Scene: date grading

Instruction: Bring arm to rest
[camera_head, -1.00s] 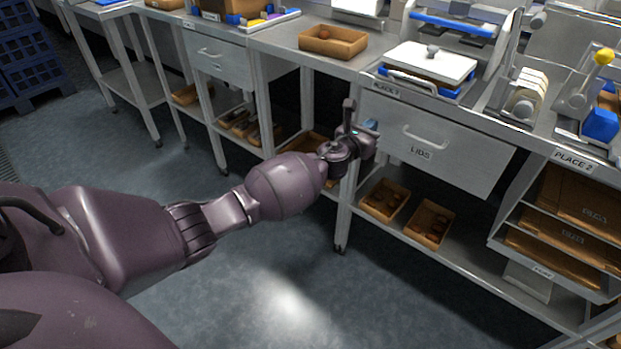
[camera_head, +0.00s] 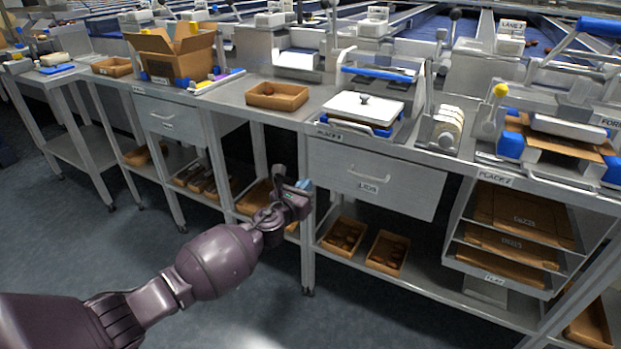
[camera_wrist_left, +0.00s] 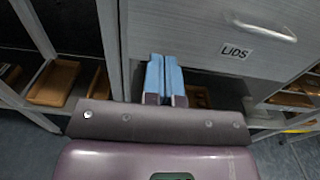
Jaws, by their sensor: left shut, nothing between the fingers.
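My left gripper (camera_head: 303,185) is in front of the workbench, at the height of the drawer marked LIDS (camera_head: 370,185) and just left of it. In the left wrist view its two blue fingers (camera_wrist_left: 165,78) lie side by side, shut and empty. The same drawer (camera_wrist_left: 225,40) shows ahead of and above the fingers there. My left arm reaches in from the lower left of the head view. My right gripper is in neither view.
The bench holds a cardboard tray (camera_head: 277,96), a white-topped device (camera_head: 367,108) and an open carton (camera_head: 170,55). Small boxes (camera_head: 387,252) stand on the lower shelf. Flat cartons fill a rack (camera_head: 515,225) at right. The floor (camera_head: 90,250) at left is clear.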

